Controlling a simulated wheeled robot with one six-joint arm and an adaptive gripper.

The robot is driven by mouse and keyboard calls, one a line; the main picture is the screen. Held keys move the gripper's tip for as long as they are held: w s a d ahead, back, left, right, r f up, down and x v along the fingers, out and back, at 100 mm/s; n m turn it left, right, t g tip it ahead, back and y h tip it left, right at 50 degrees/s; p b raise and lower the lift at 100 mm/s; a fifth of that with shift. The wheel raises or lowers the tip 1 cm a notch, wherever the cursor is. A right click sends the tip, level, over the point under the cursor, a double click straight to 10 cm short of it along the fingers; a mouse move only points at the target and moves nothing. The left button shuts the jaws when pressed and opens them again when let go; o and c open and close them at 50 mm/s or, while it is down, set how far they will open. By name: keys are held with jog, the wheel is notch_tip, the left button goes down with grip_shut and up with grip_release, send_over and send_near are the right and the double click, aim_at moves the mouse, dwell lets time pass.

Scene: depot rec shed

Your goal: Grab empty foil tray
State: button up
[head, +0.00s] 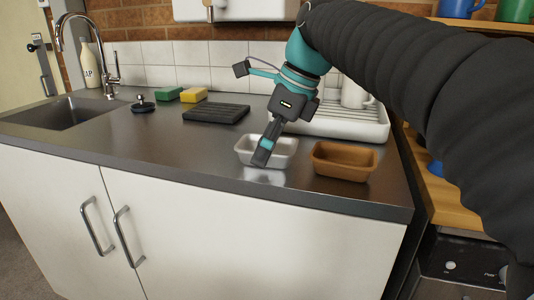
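A silver foil tray (284,154) sits on the dark metal counter near its front edge, right of the middle. The part of its inside that shows looks empty. My gripper (263,157) points down at it, and its fingers overlap the tray's front wall in the head view. The fingers hide part of the tray. I see them edge-on, so I cannot tell whether they are apart or closed, or whether they touch the wall.
A brown tray (345,172) stands just right of the foil tray. A white drying rack (345,128) with a mug (354,95) is behind. A black ridged mat (217,113), yellow sponge (194,95), green sponge (167,94) and sink (68,113) lie left. The left front counter is clear.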

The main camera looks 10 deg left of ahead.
jog(key=shift+f, duration=0.15)
jog(key=c, duration=1)
jog(key=shift+c, duration=0.2)
